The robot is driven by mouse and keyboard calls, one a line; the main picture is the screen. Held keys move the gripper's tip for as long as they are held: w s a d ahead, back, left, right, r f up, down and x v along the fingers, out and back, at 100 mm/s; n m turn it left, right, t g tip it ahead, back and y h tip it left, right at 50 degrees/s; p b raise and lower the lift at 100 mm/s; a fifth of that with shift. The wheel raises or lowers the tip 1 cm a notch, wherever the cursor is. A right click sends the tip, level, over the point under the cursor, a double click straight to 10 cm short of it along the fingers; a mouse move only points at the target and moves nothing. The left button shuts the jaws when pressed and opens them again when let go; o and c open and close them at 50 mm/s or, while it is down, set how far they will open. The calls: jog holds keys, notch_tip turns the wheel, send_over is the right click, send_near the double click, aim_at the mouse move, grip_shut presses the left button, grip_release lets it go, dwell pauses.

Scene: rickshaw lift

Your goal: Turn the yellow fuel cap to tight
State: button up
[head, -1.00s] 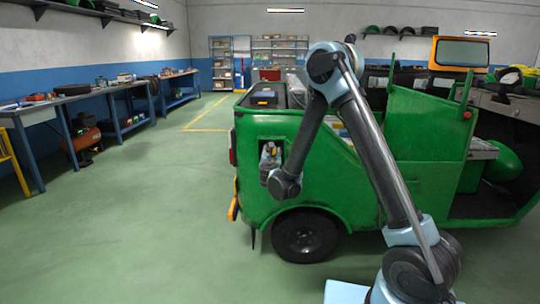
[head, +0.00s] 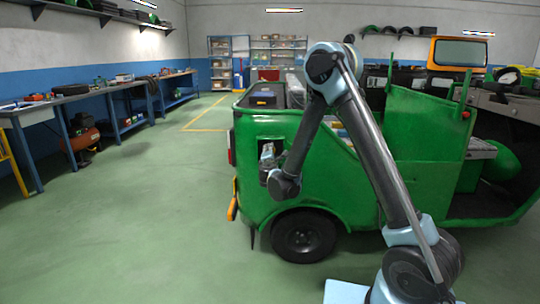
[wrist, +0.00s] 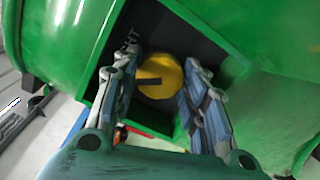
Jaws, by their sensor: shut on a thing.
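The yellow fuel cap (wrist: 168,72) is round with a dark bar across its face, seen nearly face on in the wrist view. It sits in a dark recess (wrist: 182,38) in the green rickshaw body (wrist: 62,42). My gripper (wrist: 160,76) has its two ribbed fingers on either side of the cap, shut on it. Letters ending in "HT" (wrist: 130,48) show beside the left finger, partly hidden. In the head view my gripper (head: 267,152) reaches into the side recess of the green rickshaw (head: 345,190), and I cannot make out the cap there.
The recess edges lie close around my fingers. Something red and orange (wrist: 120,134) shows low in the wrist view, partly hidden.

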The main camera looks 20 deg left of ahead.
jog(key=shift+d+f+m, duration=0.1)
jog(key=shift+d+m, duration=0.05)
jog(key=shift+m, duration=3.35)
jog(key=o, duration=1.1)
jog(key=shift+c, duration=0.2)
jog(key=shift+s, duration=0.1)
jog(key=v, duration=1.1)
jog(key=shift+s, duration=0.3)
jog(key=shift+f, duration=0.1)
